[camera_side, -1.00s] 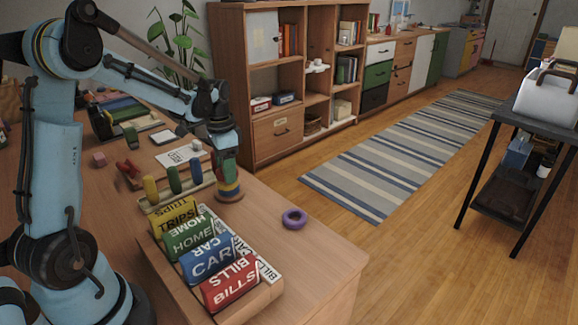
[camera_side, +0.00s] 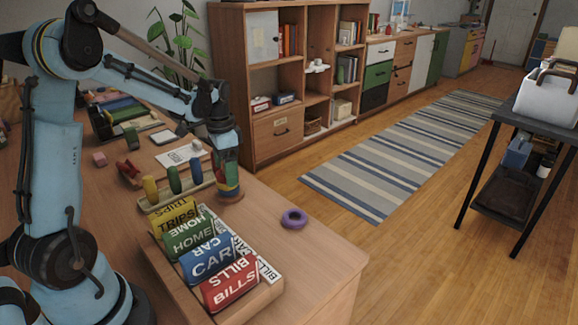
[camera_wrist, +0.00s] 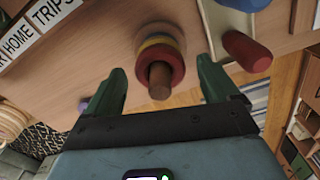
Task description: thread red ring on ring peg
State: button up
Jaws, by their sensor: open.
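The red ring (camera_wrist: 174,57) is around the ring peg (camera_wrist: 160,82) in the wrist view, and the peg's wooden tip sticks out through it. A yellow ring and other rings show behind it on the peg. In the side view the peg's round base (camera_side: 230,196) stands on the desk, with the coloured stack partly hidden by my fingers. My gripper (camera_wrist: 160,69) is open, with one green finger on each side of the peg and a gap to the red ring on both sides. It points down over the peg in the side view (camera_side: 229,165).
A purple ring (camera_side: 294,219) lies on the desk, right of the peg. A rack (camera_side: 172,195) with yellow, green and blue pieces stands to the left. A box of labelled cards (camera_side: 262,298) stands in front. The desk's right edge is close by.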

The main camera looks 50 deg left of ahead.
notch_tip(320, 180, up, 12)
dwell(0.6)
jog(key=s+d+f+n+t, duration=0.1)
jog(key=s+d+f+t, duration=0.1)
jog(key=d, duration=0.7)
jog(key=s+d+f+n+t, duration=0.2)
jog(key=s+d+t, duration=0.3)
jog(key=d, duration=0.4)
jog(key=shift+s+d, duration=0.25)
jog(key=shift+s, duration=0.3)
